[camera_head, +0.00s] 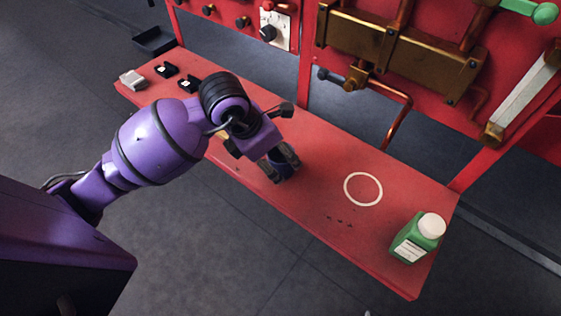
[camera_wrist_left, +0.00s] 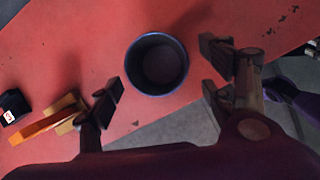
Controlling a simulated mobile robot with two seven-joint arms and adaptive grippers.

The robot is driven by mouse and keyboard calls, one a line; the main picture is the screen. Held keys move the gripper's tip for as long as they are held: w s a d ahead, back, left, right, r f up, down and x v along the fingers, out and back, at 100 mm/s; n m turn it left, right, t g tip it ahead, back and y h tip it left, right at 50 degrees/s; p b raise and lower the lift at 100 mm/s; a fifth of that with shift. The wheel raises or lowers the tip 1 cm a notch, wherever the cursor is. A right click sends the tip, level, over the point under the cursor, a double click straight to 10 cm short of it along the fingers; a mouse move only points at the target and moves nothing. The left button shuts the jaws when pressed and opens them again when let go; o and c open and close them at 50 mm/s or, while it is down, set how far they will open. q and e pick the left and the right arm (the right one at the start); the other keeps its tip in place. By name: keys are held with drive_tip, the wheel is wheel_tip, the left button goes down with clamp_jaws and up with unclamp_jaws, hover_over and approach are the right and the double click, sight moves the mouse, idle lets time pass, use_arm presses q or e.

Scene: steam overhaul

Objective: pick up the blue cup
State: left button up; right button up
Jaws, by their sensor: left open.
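The blue cup (camera_wrist_left: 157,64) stands upright on the red bench, seen from above in the left wrist view with its rim and dark, empty-looking inside. In the head view only part of the cup (camera_head: 286,171) shows, behind and between the fingers. My left gripper (camera_head: 280,164) is open at the cup. In the left wrist view the fingers of the gripper (camera_wrist_left: 162,88) are spread wide to either side of the cup, with a gap on both sides.
The red bench (camera_head: 322,205) carries a white ring mark (camera_head: 363,189) and a green bottle with white cap (camera_head: 418,238) to the right. Small black blocks (camera_head: 167,70) lie at the far left. An orange tool (camera_wrist_left: 45,124) lies left of the gripper. Pipes (camera_head: 400,57) rise behind.

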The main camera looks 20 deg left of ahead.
sight(281, 158)
use_arm(q)
drive_tip(key=x, duration=0.3)
drive_tip(key=shift+w+d+f, duration=0.25)
drive_tip(key=shift+w, duration=0.15)
drive_tip(key=c, duration=1.3)
drive_tip(key=shift+c, duration=0.2)
drive_tip(key=shift+r, duration=0.1)
